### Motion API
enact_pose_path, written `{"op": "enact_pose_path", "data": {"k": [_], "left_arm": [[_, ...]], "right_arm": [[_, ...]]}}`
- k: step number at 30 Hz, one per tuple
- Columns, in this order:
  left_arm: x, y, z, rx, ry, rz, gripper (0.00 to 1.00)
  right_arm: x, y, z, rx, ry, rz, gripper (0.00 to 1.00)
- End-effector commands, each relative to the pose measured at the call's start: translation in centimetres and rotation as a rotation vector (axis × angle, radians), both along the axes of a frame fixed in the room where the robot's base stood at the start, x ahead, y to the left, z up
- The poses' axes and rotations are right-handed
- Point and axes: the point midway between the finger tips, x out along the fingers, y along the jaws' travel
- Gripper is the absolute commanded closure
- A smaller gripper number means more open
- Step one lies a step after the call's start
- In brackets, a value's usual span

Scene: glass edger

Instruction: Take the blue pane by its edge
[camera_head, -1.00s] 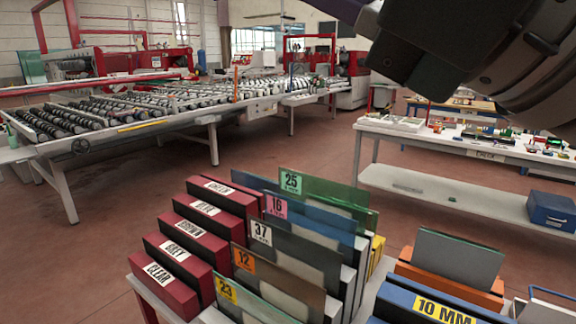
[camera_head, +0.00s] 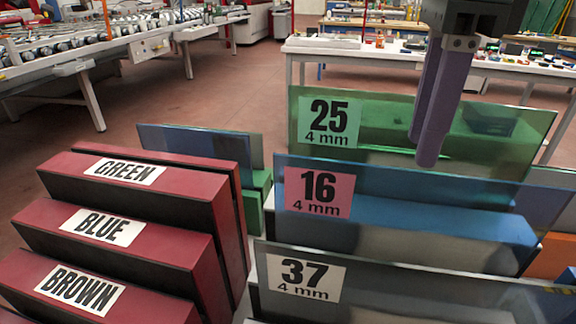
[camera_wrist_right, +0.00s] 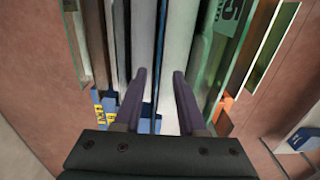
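The blue pane (camera_head: 385,182) stands upright in the rack, with a pink label reading 16, 4 mm (camera_head: 320,193). It is between the green pane labelled 25 (camera_head: 390,125) and the grey pane labelled 37 (camera_head: 400,285). My right gripper (camera_head: 422,152) points down with its purple fingertips at about the blue pane's top edge. In the right wrist view, the open fingers (camera_wrist_right: 159,88) stand apart, with a thin dark blue edge (camera_wrist_right: 161,55) running between them. I cannot tell how far the fingers overlap the pane. My left gripper is not in view.
Dark red blocks labelled green (camera_head: 125,170), blue (camera_head: 103,226) and brown (camera_head: 80,287) stand to the left. The green pane is close behind the fingers. A white bench (camera_head: 375,52) with small items stands farther back; open floor lies between.

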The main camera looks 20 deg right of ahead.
Motion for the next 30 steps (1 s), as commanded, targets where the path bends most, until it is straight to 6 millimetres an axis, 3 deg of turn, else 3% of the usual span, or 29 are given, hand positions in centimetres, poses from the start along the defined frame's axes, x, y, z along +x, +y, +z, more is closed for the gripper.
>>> {"op": "enact_pose_path", "data": {"k": [19, 27, 30], "left_arm": [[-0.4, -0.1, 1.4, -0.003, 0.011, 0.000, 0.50], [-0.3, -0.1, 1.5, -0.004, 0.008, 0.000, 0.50], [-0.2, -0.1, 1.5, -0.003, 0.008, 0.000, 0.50]], "right_arm": [[0.0, -0.2, -8.5, 0.003, 0.004, 0.001, 0.60], [0.1, -0.2, -9.1, 0.003, 0.001, 0.001, 0.60], [0.1, -0.2, -9.1, 0.003, 0.001, 0.001, 0.69]]}}
